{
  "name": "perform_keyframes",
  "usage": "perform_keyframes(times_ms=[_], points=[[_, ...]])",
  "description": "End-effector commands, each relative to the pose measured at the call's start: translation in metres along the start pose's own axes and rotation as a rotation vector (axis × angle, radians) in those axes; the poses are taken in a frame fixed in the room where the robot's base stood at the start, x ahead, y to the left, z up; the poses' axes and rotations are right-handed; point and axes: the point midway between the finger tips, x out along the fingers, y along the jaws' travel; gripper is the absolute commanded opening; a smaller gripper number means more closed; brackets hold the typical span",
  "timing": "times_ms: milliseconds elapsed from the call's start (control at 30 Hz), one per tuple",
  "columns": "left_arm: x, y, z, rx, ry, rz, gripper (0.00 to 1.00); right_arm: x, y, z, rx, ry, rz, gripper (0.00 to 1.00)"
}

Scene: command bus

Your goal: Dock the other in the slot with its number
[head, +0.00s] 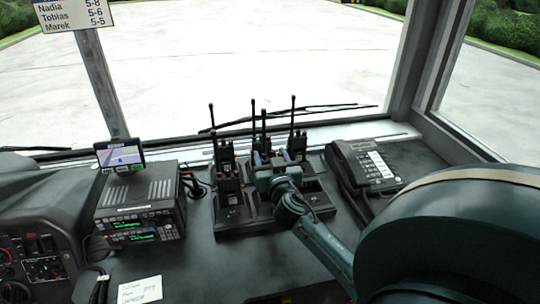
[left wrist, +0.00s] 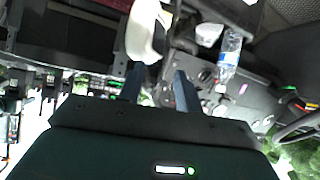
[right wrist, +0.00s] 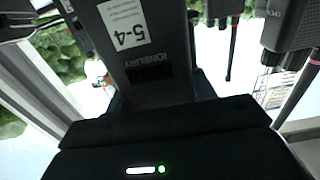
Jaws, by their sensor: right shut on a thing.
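My right gripper (head: 276,163) is over the charging dock (head: 236,222). It is shut on a dark handheld radio (right wrist: 150,60), whose white label in the right wrist view seems to read 5-4. In the head view my gripper mostly hides this radio. Other radios stand upright in the dock: one at the front left (head: 230,192), one behind it (head: 225,153), one at the back right (head: 297,143). A front right slot (head: 316,198) looks empty. Slot numbers are too small to read. My left gripper (left wrist: 160,80) is open and empty, away from the dock.
A desk phone (head: 365,165) stands right of the dock. A radio unit (head: 140,205) with a small screen (head: 120,155) stands left. A list (head: 75,14) of names and numbers hangs top left. A paper note (head: 140,290) lies in front. A bottle (left wrist: 229,55) shows in the left wrist view.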

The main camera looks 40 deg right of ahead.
Motion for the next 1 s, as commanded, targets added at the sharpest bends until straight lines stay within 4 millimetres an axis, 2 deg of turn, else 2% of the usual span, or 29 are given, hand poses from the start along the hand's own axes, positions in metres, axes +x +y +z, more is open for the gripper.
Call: perform_keyframes(times_ms=[500, 733, 1000], points=[[0.006, 0.002, 0.004, 0.011, 0.026, 0.013, 0.35, -0.010, 0.000, 0.024, -0.001, 0.001, 0.003, 0.11], [0.009, 0.006, 0.003, 0.016, 0.052, 0.026, 0.35, -0.003, 0.000, 0.033, 0.000, 0.004, 0.000, 0.11], [0.008, 0.010, 0.002, 0.026, 0.057, 0.039, 0.35, 0.000, 0.000, 0.034, 0.000, 0.003, -0.001, 0.11]])
